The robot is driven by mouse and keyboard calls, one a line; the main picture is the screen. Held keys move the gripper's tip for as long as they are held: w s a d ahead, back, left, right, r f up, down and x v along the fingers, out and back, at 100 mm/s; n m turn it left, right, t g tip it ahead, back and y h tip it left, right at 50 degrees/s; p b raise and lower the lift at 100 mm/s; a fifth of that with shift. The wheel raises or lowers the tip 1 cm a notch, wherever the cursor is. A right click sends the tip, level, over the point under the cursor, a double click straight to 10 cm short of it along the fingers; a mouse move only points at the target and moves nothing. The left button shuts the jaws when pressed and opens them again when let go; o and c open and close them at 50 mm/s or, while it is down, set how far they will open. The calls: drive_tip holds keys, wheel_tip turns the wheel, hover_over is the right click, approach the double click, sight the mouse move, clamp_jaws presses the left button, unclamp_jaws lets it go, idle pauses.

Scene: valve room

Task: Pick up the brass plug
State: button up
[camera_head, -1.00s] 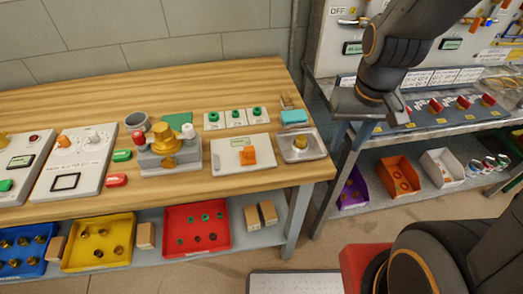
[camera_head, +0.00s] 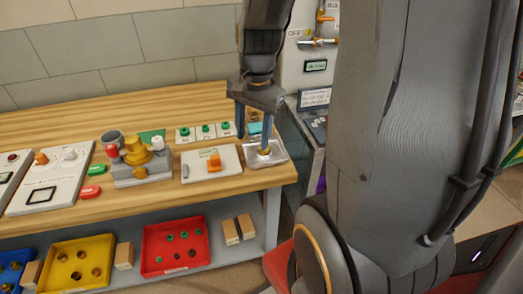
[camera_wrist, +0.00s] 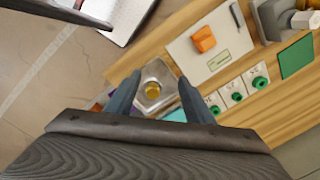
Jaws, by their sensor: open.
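The brass plug (camera_head: 263,152) sits in a small metal tray (camera_head: 281,154) at the right end of the wooden table. In the wrist view the plug (camera_wrist: 152,86) shows in the tray (camera_wrist: 160,67), between my fingertips and beyond them. My gripper (camera_head: 254,138) points down above the tray, its fingers apart and empty. The right finger partly overlaps the plug in the head view. The wrist view also shows the open gripper (camera_wrist: 158,82). I cannot tell the exact height left between the fingertips and the plug.
A white panel with an orange knob (camera_head: 214,164) lies left of the tray. A teal block (camera_head: 255,128) and several green-knobbed plates (camera_head: 205,131) lie behind. A valve assembly (camera_head: 140,160) stands further left. Bins, including a red one (camera_head: 187,262), fill the lower shelf.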

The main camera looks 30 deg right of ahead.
drive_tip(key=d+m, duration=0.1)
drive_tip(key=m, duration=0.1)
drive_tip(key=w+d+m, duration=0.1)
drive_tip(key=d+m, duration=0.1)
drive_tip(key=m, duration=0.1)
drive_tip(key=w+d+m, duration=0.1)
drive_tip(key=d+m, duration=0.1)
drive_tip(key=shift+d+r+y, duration=0.2)
drive_tip(key=shift+r+y, duration=0.1)
drive_tip(key=shift+w+d+m, duration=0.2)
drive_tip(key=shift+d+m, duration=0.35)
drive_tip(key=shift+m, duration=0.35)
drive_tip(key=shift+w+a+f+p, duration=0.15)
drive_tip(key=shift+f+p, duration=0.15)
drive_tip(key=shift+f, duration=0.95)
drive_tip(key=shift+a+f+p, duration=0.15)
drive_tip(key=shift+f+p, duration=0.2)
drive_tip(key=shift+f, duration=0.95)
drive_tip(key=shift+w+a+f+p, duration=0.15)
drive_tip(key=shift+f+p, duration=0.15)
drive_tip(key=shift+f, duration=0.95)
drive_tip(key=shift+s, duration=0.1)
drive_tip(key=shift+c, duration=0.3)
drive_tip(key=c, duration=1.1)
clamp_jaws()
drive_tip(key=shift+r, duration=0.15)
